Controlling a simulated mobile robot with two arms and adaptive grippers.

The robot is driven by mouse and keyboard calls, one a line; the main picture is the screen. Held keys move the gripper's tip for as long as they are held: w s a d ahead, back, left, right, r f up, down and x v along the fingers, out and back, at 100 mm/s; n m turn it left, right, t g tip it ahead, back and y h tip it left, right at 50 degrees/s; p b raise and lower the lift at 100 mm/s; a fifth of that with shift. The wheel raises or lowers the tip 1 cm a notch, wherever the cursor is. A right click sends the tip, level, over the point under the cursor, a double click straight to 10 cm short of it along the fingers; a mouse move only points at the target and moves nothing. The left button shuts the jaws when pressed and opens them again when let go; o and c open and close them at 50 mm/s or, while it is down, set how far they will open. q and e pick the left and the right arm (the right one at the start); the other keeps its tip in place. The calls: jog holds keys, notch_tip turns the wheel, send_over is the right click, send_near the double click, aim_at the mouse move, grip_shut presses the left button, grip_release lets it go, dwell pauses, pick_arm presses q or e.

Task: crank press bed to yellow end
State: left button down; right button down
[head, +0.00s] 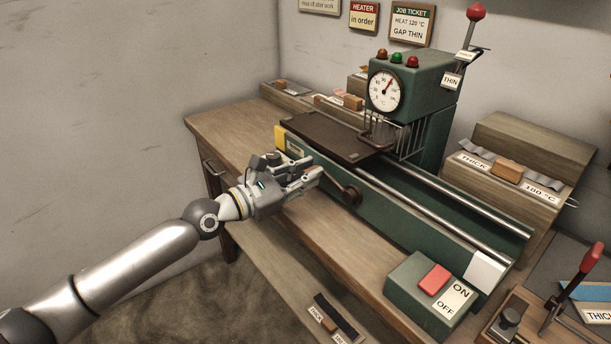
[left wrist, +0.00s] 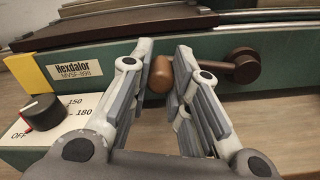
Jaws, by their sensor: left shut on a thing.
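The press (head: 420,230) is a long green machine on a wooden bench. Its dark brown bed plate (head: 325,137) sits on two rails at the left, close to the yellow end (head: 279,138); a white block (head: 485,268) marks the right end. The crank hub (head: 351,196) is on the front face. My left gripper (head: 317,174) is at the crank, its fingers closed around the brown crank knob (left wrist: 160,74), left of the hub (left wrist: 243,65) in the left wrist view. My right gripper is not in view.
The gauge head (head: 405,85) and a red-knobbed lever (head: 476,12) stand behind. A green switch box (head: 430,290) is at front right. Wooden boxes (head: 510,165) stand at the right. The bench's left front (head: 225,130) is bare.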

pick_arm(q)
jog(key=shift+f+n, duration=0.1)
jog(key=shift+n, duration=0.2)
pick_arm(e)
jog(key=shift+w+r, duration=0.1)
pick_arm(q)
jog(key=shift+w+f, duration=0.1)
jog(key=shift+f, duration=0.05)
jog(key=shift+a+f+n, duration=0.1)
jog(key=shift+f+n, duration=0.25)
jog(key=shift+n, duration=0.25)
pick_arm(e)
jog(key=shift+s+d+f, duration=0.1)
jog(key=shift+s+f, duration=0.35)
pick_arm(q)
jog(key=c, duration=1.3)
grip_release()
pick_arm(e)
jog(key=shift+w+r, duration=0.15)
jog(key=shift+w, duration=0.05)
pick_arm(q)
jog(key=v, duration=1.2)
jog(key=shift+f, duration=0.15)
